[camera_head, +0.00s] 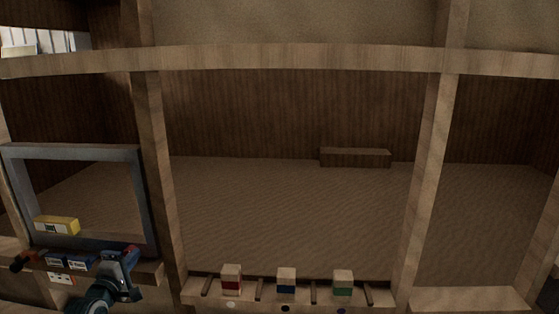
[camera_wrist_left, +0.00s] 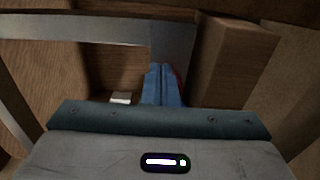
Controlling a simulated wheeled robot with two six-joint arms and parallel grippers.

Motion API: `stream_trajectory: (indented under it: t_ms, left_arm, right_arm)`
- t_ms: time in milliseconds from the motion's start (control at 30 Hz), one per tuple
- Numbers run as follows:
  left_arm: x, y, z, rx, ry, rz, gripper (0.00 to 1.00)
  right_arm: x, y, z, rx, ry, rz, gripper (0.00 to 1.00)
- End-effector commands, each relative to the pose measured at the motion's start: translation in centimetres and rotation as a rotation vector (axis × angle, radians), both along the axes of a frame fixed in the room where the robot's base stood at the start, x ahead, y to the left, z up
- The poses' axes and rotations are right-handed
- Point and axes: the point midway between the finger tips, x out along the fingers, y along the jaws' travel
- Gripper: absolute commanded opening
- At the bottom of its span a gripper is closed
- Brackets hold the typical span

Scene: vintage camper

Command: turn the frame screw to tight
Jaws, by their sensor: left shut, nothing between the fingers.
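A grey metal frame (camera_head: 75,153) stands upright at the left in the head view; part of it crosses the left wrist view (camera_wrist_left: 110,28). My left gripper (camera_head: 129,258) is at the frame's lower right corner, its blue fingers (camera_wrist_left: 162,86) shut with nothing between them. A small red part (camera_head: 134,248) shows just behind the fingers, and a red edge shows beside them in the wrist view (camera_wrist_left: 180,84). This may be the frame screw, mostly hidden by the fingers; I cannot tell whether they touch it or how it is turned. My right gripper is not in view.
A yellow box (camera_head: 57,225) and blue-and-white boxes (camera_head: 68,262) sit by the frame's lower edge. A dark red-tipped object (camera_head: 21,261) is at far left. A wooden post (camera_head: 158,180) stands right of the frame. Red (camera_head: 231,279), blue (camera_head: 286,280) and green (camera_head: 342,282) banded blocks line the shelf.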

Motion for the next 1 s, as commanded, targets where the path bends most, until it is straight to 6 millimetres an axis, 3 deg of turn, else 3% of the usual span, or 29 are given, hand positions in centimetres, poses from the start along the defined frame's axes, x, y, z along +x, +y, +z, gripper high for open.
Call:
stream_trajectory:
  t_ms: [433, 1000]
  left_arm:
    - [0.0, 0.1, -0.3, 0.0, 0.003, 0.001, 0.0]
    - [0.0, 0.0, -2.2, 0.002, 0.003, 0.002, 0.0]
  right_arm:
    - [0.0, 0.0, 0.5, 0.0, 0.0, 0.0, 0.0]
    - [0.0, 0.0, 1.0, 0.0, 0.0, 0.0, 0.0]
